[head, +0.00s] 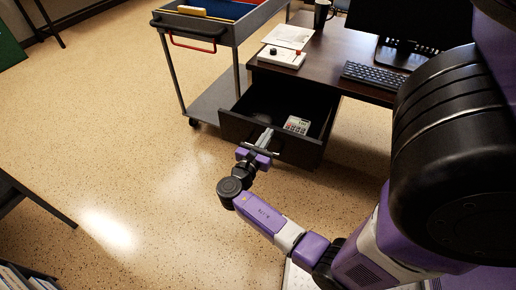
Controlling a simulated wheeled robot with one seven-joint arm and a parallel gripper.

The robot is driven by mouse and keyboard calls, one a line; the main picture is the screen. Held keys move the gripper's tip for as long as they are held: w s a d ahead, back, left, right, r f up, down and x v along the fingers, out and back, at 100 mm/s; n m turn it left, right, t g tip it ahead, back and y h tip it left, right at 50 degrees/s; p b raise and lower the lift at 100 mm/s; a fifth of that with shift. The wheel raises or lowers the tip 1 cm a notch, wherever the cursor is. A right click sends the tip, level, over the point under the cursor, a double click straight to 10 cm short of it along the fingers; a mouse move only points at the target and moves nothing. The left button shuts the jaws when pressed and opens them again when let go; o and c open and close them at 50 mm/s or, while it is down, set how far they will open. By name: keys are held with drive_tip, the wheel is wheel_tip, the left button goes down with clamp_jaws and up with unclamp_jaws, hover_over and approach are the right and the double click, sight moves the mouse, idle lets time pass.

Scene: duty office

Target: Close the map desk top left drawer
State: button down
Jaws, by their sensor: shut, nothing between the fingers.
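The map desk (328,48) is dark brown and stands at upper centre-right. Its top left drawer (299,151) is pulled out, with its inside showing. A pale calculator (297,125) and a dark object (264,114) lie in the drawer. My gripper (267,135) is at the drawer's front panel, left of its middle, with its fingers pointing toward the desk. The fingers are shut and hold nothing. They overlap the panel and its top edge in the picture; I cannot tell whether they touch it. A thin handle bar shows partly behind the gripper.
A grey cart (225,98) with a blue tray and a red handle stands close to the drawer's left. A keyboard (374,76), a monitor, a mug, paper and a white control box (281,57) are on the desk. The speckled floor at left is mostly clear.

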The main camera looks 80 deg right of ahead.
drive_tip(key=b+x, duration=0.6)
drive_tip(key=x, duration=1.9)
drive_tip(key=shift+b, duration=0.4)
drive_tip(key=shift+s, duration=0.15)
